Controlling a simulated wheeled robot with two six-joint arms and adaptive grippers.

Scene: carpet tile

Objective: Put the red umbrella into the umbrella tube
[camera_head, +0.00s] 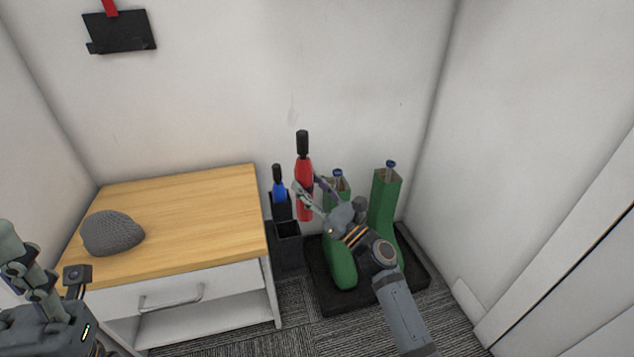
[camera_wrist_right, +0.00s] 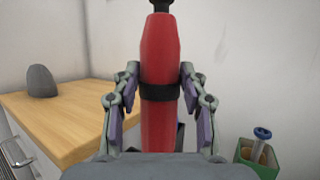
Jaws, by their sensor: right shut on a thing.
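The red umbrella (camera_head: 304,172) is upright, its black handle at the top. My right gripper (camera_head: 308,190) is shut on it, and in the right wrist view the fingers flank the red umbrella (camera_wrist_right: 160,60) at its black band. The black umbrella tube (camera_head: 288,231) stands on the floor between the cabinet and the boots. Its front compartment looks empty; a blue umbrella (camera_head: 279,188) stands in the rear one. The red umbrella's lower end shows beside the tube's upper right; I cannot tell its exact height or depth. My left gripper (camera_head: 22,265) is at the left edge, its jaws unclear.
Green boots (camera_head: 383,208) with blue-topped objects in them stand on a black tray (camera_head: 418,262) right of the tube. A wooden-topped cabinet (camera_head: 190,205) with a grey knit hat (camera_head: 112,233) stands left. A black wall piece (camera_head: 120,32) hangs upper left. Walls close in behind and right.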

